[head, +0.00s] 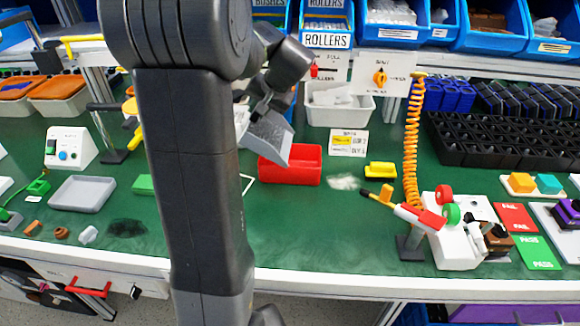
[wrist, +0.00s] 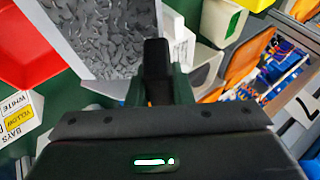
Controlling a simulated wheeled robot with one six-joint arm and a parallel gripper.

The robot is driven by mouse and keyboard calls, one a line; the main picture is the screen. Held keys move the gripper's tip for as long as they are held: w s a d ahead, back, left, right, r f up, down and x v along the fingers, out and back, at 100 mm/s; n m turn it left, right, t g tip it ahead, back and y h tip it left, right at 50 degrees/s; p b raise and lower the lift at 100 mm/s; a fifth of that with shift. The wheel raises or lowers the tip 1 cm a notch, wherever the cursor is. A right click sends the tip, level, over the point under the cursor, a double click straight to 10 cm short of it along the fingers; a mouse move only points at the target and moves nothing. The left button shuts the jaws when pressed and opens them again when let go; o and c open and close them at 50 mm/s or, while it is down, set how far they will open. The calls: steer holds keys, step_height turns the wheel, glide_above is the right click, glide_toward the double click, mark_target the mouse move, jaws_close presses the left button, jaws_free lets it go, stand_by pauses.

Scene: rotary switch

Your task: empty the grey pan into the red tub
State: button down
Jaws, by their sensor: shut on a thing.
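The grey pan (head: 268,138) is held in the air, tilted, above the left end of the red tub (head: 292,166). In the wrist view the pan (wrist: 72,14) holds many small grey pieces spread over its inside. My gripper (head: 260,106) is shut on the pan at its upper edge; its dark fingers also show in the wrist view (wrist: 157,72). The red tub shows at the upper left of the wrist view (wrist: 22,45), beside the pan. The pan hides part of the tub in the head view, and I see no pieces in the visible part.
A white bin (head: 340,112) stands behind the tub, and a label card (head: 349,143) lies to its right. A yellow block (head: 380,170) and an orange coiled hose (head: 412,140) are further right. A grey tray (head: 82,194) lies left. Green table is clear in front of the tub.

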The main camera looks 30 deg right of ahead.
stand_by(0.3)
steer(key=shift+s+d+r+t+y, duration=0.3)
steer(key=shift+d+r, duration=0.05)
steer(key=shift+d, duration=0.1)
stand_by(0.4)
steer(key=shift+s+d+r+t+y+b, duration=0.3)
steer(key=shift+d+r+y+b, duration=0.1)
steer(key=shift+d, duration=0.1)
steer(key=shift+s+d, duration=0.1)
steer(key=shift+d, duration=0.05)
steer(key=shift+s+d+r+m+t+y, duration=0.2)
steer(key=shift+s+d+m+t+y, duration=0.1)
steer(key=shift+d+y, duration=0.1)
stand_by(0.5)
steer(key=shift+s+d+r+y+b, duration=0.15)
steer(key=shift+s+d+y+b, duration=0.2)
steer(key=shift+d, duration=0.2)
